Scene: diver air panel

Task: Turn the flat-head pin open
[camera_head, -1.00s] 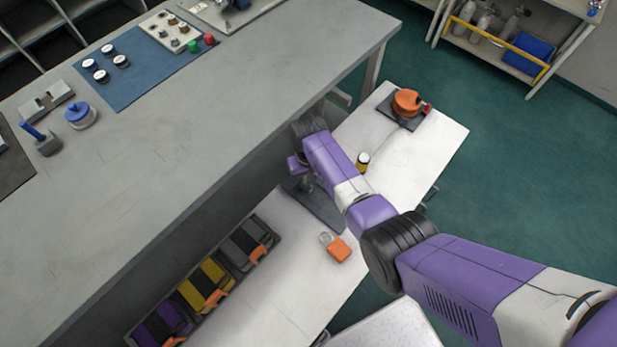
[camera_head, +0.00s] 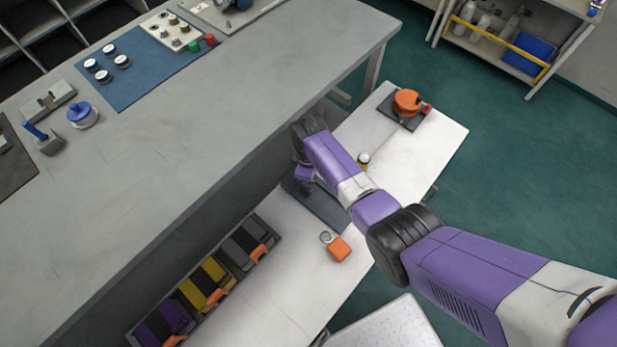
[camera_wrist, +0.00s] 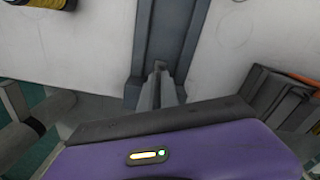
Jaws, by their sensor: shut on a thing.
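My gripper (camera_wrist: 162,82) is in the middle of the wrist view, with its narrow grey fingers shut together over a dark grey plate. What lies between the fingertips is mostly hidden; I take it to be the flat-head pin, but its head and angle do not show. The dark grey plate (camera_head: 322,208) lies on the white lower bench in the head view and runs as a grey strip up the wrist view (camera_wrist: 183,28). In the head view my gripper (camera_head: 304,178) is low over this plate, beside the tall grey counter, and its fingertips are hidden.
An orange padlock-like piece (camera_head: 340,249) lies near the plate. A bin row (camera_head: 206,282) sits along the counter's foot. An orange round device (camera_head: 407,102) stands farther back. The counter (camera_head: 200,150) walls off the left.

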